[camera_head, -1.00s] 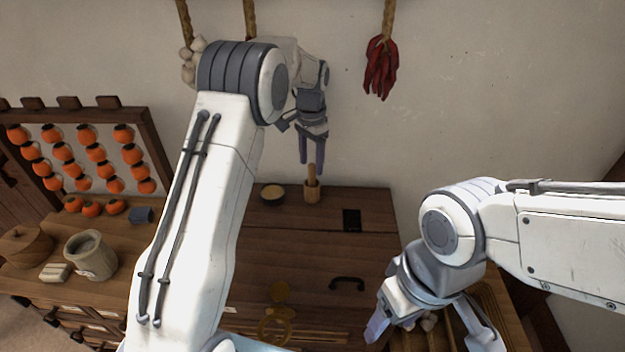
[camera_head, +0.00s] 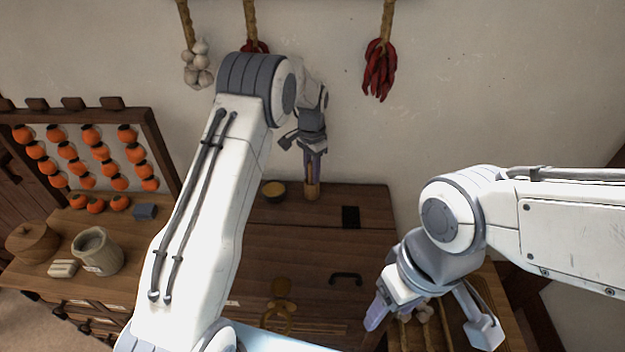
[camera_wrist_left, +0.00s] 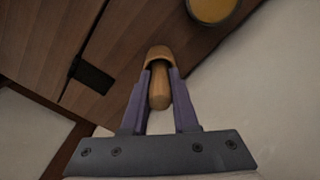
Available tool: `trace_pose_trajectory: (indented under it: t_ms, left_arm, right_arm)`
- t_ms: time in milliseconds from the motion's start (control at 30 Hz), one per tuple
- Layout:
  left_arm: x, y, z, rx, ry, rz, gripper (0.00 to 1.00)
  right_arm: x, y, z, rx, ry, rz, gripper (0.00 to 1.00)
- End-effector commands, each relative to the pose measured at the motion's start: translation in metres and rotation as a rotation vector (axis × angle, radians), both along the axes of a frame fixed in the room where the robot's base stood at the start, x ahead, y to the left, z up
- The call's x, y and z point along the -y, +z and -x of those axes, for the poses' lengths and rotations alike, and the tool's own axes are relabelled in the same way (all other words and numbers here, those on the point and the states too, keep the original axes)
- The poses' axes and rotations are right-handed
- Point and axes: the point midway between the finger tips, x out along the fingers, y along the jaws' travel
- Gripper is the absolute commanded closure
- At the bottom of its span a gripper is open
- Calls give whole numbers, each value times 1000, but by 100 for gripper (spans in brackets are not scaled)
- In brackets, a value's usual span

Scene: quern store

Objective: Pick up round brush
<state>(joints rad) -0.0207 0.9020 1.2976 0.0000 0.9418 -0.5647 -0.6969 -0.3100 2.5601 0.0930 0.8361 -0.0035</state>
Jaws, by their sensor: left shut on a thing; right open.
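The round brush (camera_head: 312,192) is a small wooden piece with an upright handle and a wider round lower end. It stands at the back of the dark wooden chest top, near the wall. My left gripper (camera_head: 313,178) points down from above and is shut on it. In the left wrist view the brush's round end (camera_wrist_left: 158,57) shows beyond the fingertips, and its handle lies between the two purple fingers (camera_wrist_left: 161,82). I see no gap under the brush.
A small bowl with yellowish contents (camera_head: 273,190) stands just left of the brush; it also shows in the left wrist view (camera_wrist_left: 214,10). A black plate (camera_head: 351,217) and dark handle (camera_head: 346,277) lie right. Dried peppers (camera_head: 380,72) and garlic (camera_head: 197,66) hang above.

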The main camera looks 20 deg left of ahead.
Motion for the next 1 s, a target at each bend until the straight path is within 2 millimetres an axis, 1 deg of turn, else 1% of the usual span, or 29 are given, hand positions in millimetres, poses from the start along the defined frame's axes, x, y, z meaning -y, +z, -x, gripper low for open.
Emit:
trace_pose_trajectory:
  t_ms: [167,267,367,500,600,700,833,1000]
  left_arm:
    - [0,1,0,1,0,1,100]
    - [0,7,-1,2,0,0,100]
    - [0,22,-1,6,0,0,100]
    - [0,52,-1,7,0,0,100]
    - [0,71,-2,7,0,1,100]
    - [0,87,-1,4,0,0,100]
    - [0,98,-1,2,0,0,100]
    - [0,101,0,0,0,0,100]
  right_arm:
    - [0,-1,0,0,0,0,36]
    - [0,-5,0,0,-1,0,36]
    - [0,-13,0,0,-2,0,36]
    - [0,-24,0,0,-4,0,36]
    - [0,-29,0,0,-5,0,36]
    - [0,-31,0,0,-5,0,36]
    - [0,-33,0,-1,-6,0,36]
    - [0,-33,0,-1,-6,0,36]
